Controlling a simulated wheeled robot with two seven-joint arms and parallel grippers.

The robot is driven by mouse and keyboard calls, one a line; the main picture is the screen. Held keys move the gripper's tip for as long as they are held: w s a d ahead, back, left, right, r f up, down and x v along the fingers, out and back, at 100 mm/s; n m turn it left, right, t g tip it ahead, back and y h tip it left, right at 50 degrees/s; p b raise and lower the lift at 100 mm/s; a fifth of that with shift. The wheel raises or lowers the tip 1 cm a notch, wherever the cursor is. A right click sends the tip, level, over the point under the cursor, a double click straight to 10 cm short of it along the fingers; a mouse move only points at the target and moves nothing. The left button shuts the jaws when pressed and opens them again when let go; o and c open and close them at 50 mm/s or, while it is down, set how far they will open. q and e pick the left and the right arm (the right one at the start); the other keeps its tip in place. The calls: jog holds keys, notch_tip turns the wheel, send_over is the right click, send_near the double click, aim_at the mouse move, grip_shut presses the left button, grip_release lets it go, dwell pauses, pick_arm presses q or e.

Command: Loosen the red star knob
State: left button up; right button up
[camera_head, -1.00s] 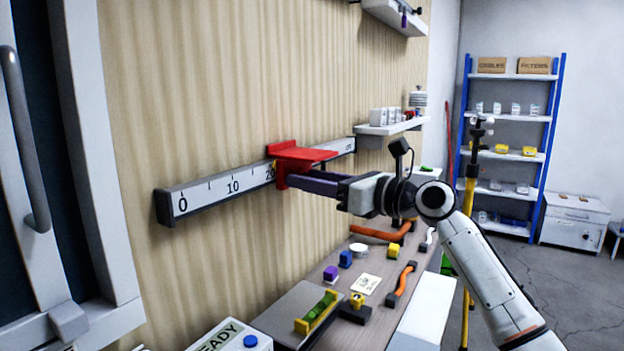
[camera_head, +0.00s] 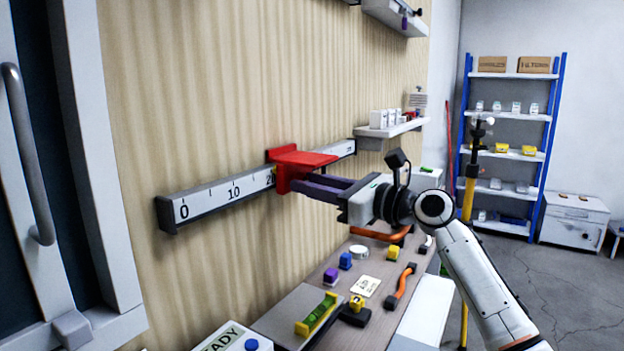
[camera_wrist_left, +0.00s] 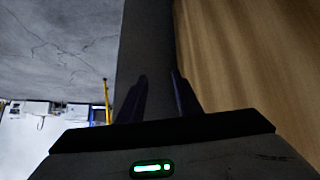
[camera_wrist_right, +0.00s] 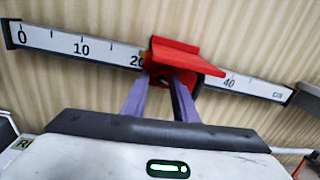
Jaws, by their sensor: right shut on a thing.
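The red carriage (camera_head: 303,158) sits on the white ruler rail (camera_head: 235,190) on the wall, just right of the 20 mark. It also shows in the right wrist view (camera_wrist_right: 180,52). My right gripper (camera_head: 290,181) reaches it from the front right. In the right wrist view its purple fingers (camera_wrist_right: 163,80) are shut on the red star knob (camera_wrist_right: 163,76) below the carriage's top plate; the fingers hide most of the knob. My left gripper (camera_wrist_left: 158,78) shows only in its own wrist view, its fingers apart with nothing seen between them.
A small wall shelf (camera_head: 392,128) with white boxes is right of the rail. A blue rack (camera_head: 510,115) stands at the back.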

jog(key=n, duration=0.5)
jog(key=shift+w+d+p, duration=0.1)
jog(key=shift+p, duration=0.2)
dwell(0.4)
jog(key=o, duration=1)
jog(key=b+v, duration=0.1)
jog(key=v, duration=0.9)
jog(key=shift+d+f, duration=0.15)
